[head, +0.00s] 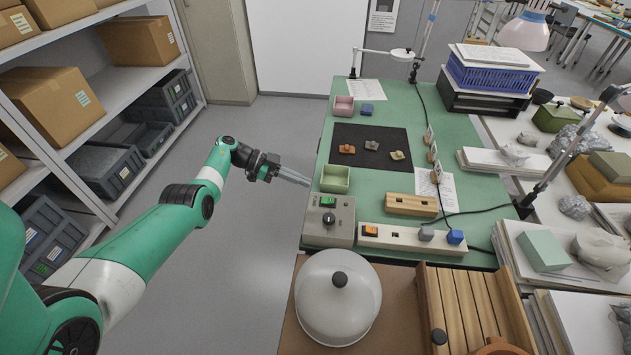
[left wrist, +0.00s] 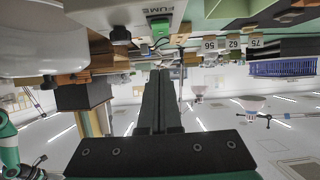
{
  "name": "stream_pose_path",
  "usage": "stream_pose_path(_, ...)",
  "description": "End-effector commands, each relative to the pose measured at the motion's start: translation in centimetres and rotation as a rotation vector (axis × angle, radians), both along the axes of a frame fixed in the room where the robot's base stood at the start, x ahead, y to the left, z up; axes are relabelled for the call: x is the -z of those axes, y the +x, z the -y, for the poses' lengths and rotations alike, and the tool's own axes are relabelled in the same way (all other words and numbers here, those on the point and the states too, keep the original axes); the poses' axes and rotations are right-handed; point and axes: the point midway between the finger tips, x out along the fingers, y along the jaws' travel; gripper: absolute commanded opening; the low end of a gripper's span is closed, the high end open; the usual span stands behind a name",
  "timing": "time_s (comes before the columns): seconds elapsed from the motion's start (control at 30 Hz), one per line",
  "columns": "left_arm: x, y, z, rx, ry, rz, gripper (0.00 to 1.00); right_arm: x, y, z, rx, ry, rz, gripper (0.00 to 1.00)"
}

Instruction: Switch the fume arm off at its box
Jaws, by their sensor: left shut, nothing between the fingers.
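The fume box (head: 343,236) is a grey box at the front left corner of the green bench mat. It has a green rocker switch (head: 327,201) and a black knob (head: 329,218) on top. In the left wrist view the box (left wrist: 165,8) appears upside down with the word FUME, its green switch (left wrist: 161,29) and its knob (left wrist: 120,35). My left gripper (head: 307,182) is shut and empty at the bench's left edge, a little behind the box and apart from the switch. Its fingers (left wrist: 160,73) point toward the bench. My right gripper is out of view.
A power strip (head: 405,239) with an orange switch lies right of the box. A green tray (head: 335,179) stands just behind the box. A white dome (head: 338,297) with a black knob sits in front. Floor left of the bench is clear.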

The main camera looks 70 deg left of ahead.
Motion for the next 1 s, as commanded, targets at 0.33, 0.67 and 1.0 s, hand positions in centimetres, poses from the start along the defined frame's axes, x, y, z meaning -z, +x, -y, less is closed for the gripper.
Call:
stream_pose_path(0.33, -0.8, -4.3, -2.6, 0.000, 0.000, 0.000, 0.00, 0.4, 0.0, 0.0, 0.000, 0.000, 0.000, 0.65)
stream_pose_path(0.67, -0.9, -4.4, -2.6, 0.001, 0.000, 0.000, 0.00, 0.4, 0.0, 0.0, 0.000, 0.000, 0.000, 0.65)
stream_pose_path(1.0, -1.0, -4.1, -2.3, 0.010, 0.000, 0.000, 0.00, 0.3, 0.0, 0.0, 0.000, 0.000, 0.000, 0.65)
